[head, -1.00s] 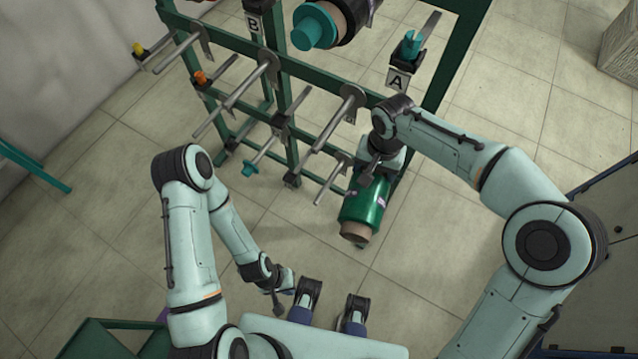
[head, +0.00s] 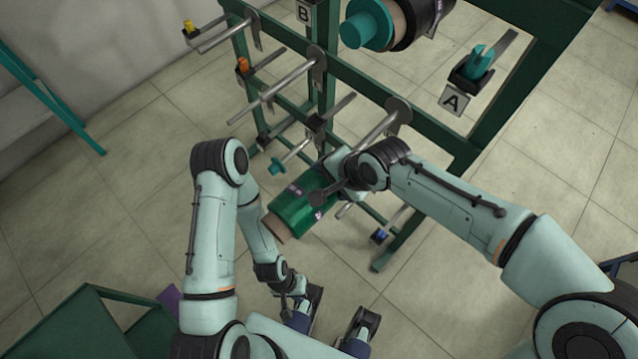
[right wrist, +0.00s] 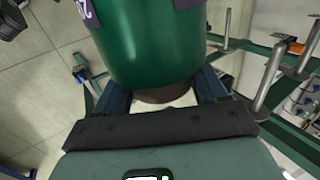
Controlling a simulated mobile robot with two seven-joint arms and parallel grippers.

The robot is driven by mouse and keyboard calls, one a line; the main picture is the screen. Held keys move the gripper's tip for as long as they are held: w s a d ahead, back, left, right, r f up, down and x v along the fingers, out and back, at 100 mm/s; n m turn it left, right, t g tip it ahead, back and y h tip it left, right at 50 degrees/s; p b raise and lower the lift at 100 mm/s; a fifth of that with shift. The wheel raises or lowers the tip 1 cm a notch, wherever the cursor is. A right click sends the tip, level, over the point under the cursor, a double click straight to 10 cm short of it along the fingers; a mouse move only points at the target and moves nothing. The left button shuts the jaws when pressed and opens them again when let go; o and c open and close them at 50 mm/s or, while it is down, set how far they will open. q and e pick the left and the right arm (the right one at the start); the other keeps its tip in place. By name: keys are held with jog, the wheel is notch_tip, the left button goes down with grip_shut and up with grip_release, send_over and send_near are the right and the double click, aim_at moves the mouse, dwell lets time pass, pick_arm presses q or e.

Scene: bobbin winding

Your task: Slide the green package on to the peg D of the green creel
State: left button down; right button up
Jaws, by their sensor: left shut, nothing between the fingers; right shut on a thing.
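The green package (head: 300,208), a shiny green cylinder with a brown core, is held slanted in front of the creel's lower pegs, its core end pointing down-left. In the right wrist view the package (right wrist: 150,40) fills the top middle. My right gripper (head: 328,185) is shut on it, fingers either side of the dark core end (right wrist: 168,94). The green creel (head: 350,80) has several bare metal pegs, one of them a long peg (head: 275,92). Labels A and B show; I see no label D. My left gripper (head: 288,303) is shut and empty, low in the head view, apart from the package.
A teal holder with a dark package (head: 395,22) sits on the creel's upper part. A teal-tipped spindle (head: 285,163) is close beside the green package. A green frame (head: 110,320) stands at lower left.

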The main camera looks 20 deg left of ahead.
jog(key=shift+w+d+p, duration=0.3)
jog(key=shift+w, duration=0.5)
jog(key=shift+p, duration=0.3)
jog(key=shift+w+d+r+p, duration=0.1)
jog(key=shift+w+d+p, duration=0.35)
jog(key=shift+w, duration=0.5)
jog(key=shift+w+d+f+p, duration=0.1)
jog(key=shift+w+d+p, duration=0.15)
jog(key=shift+w+p, duration=0.55)
jog(key=shift+w+d+r+p, duration=0.1)
jog(key=shift+w+d+p, duration=0.25)
jog(key=shift+w, duration=0.75)
